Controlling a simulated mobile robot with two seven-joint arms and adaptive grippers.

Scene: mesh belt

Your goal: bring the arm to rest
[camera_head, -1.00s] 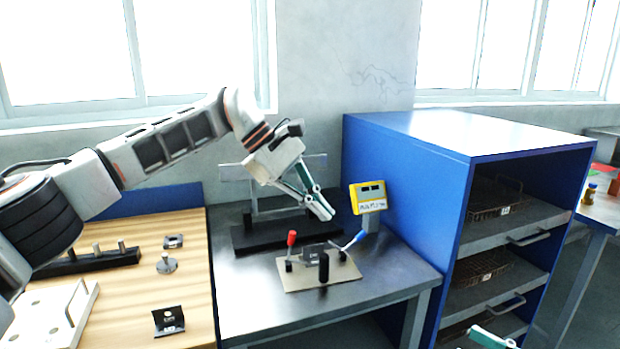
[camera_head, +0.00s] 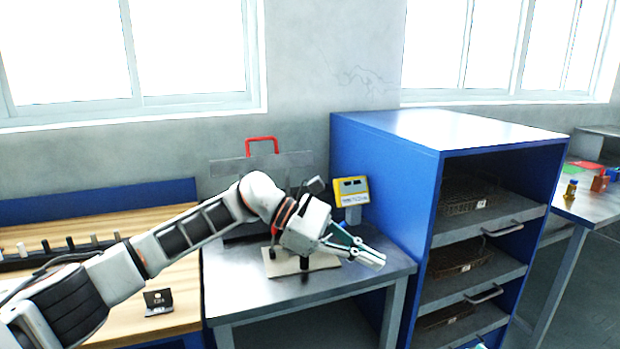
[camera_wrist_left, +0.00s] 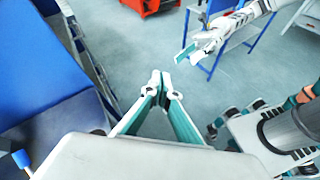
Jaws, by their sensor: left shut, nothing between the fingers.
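My left arm reaches in from the left in the head view. Its gripper (camera_head: 376,260) is shut and empty, held above the front right part of the grey metal table. In the left wrist view the two fingertips of the left gripper (camera_wrist_left: 161,84) meet, with nothing between them. My right gripper (camera_wrist_left: 186,52) shows in the left wrist view, out over the floor; I cannot tell whether its fingers are open or shut.
A blue cabinet (camera_head: 385,160) with wire baskets stands right of the metal table (camera_head: 245,295). A yellow display box (camera_head: 351,186) stands at the table's back. A beige fixture plate (camera_head: 285,266) is partly hidden by my arm. A wooden worktop (camera_head: 130,318) lies left.

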